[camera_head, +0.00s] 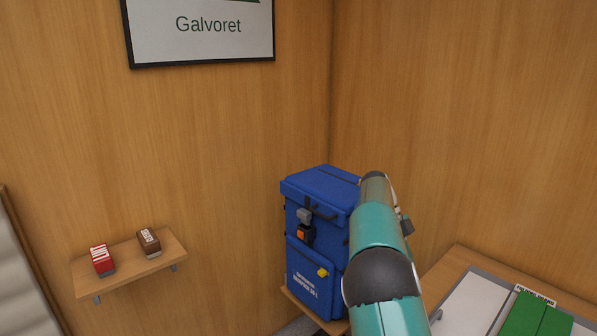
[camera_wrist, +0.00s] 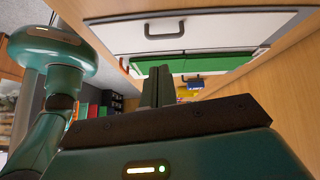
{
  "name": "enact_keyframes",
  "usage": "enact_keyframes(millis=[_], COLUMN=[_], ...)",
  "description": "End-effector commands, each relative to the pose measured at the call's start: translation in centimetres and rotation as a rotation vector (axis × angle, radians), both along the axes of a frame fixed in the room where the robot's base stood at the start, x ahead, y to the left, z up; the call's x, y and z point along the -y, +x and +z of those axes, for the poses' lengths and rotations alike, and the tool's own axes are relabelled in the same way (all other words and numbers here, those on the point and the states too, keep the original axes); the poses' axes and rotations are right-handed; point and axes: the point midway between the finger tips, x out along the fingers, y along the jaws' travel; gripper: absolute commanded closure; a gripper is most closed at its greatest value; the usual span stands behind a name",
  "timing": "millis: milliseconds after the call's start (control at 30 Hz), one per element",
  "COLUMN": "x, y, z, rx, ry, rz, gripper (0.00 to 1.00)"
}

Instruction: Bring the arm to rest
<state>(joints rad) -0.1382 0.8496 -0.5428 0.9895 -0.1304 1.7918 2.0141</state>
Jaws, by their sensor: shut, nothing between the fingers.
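My gripper (camera_wrist: 157,86) shows in the wrist view as two dark fingers side by side, shut, with nothing held between them. In the head view my teal arm rises from the bottom edge, right of centre, and covers part of the blue backpack's right side. My gripper cannot be clearly made out there. In the wrist view, white panels with dark handles (camera_wrist: 164,30) and a green strip (camera_wrist: 200,64) lie beyond the fingers.
A blue backpack (camera_head: 318,240) stands on a small wooden support in the corner. A wall shelf (camera_head: 125,268) holds a red box (camera_head: 102,260) and a brown box (camera_head: 149,241). A wooden counter (camera_head: 462,258) with white and green panels is at right. A framed sign (camera_head: 200,45) hangs above.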

Motion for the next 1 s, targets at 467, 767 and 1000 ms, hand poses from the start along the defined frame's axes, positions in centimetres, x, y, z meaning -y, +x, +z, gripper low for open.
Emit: enact_keyframes(millis=[467,767,1000], x=[-2.3,-6.5,-10.3], y=[-9.0,-15.7,-21.7], z=[7.4,9.9,10.3], rx=[0.138,0.217,0.235], ry=[0.479,0.596,0.57], rz=[0.656,1.17,1.603], gripper=[1.0,1.0,1.0])
